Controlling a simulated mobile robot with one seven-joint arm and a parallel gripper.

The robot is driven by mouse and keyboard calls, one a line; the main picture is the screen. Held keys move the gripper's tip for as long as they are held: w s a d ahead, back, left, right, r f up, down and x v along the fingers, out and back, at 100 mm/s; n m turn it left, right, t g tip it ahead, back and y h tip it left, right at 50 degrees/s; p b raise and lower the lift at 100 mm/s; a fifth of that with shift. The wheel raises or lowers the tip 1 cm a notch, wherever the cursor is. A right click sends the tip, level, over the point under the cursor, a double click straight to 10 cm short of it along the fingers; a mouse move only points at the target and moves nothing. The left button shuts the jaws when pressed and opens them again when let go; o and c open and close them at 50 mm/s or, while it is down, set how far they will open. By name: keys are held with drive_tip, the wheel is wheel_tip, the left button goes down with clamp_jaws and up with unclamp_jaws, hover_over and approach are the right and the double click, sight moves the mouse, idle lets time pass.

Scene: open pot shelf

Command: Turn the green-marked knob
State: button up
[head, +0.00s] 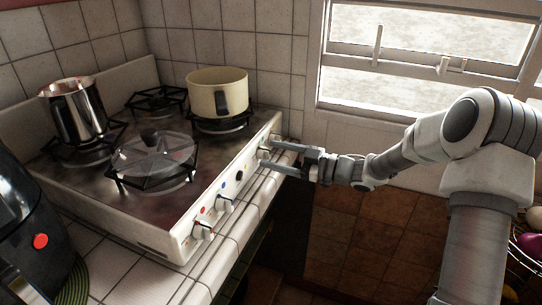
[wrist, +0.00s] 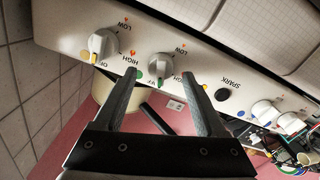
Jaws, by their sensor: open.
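The green-marked knob (wrist: 161,66) is a white knob on the stove's front panel, with a green dot beside it in the wrist view. In the head view the knob (head: 264,153) sits near the far end of the panel, close to my gripper (head: 279,156). In the wrist view my gripper (wrist: 160,75) is open. Its two dark fingertips lie on either side of the green-marked knob, with gaps showing; I cannot tell how far they are from the panel. The panel is printed with LOW, HIGH and OFF marks.
A yellow-marked knob (wrist: 103,44) is close on the left in the wrist view. A black spark button (wrist: 222,95) and other knobs (wrist: 263,111) are to the right. A cream pot (head: 217,92), steel pot (head: 78,110) and glass lid (head: 155,155) sit on the stove.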

drive_tip(key=shift+w+a, duration=0.2)
drive_tip(key=shift+a, duration=0.45)
clamp_jaws()
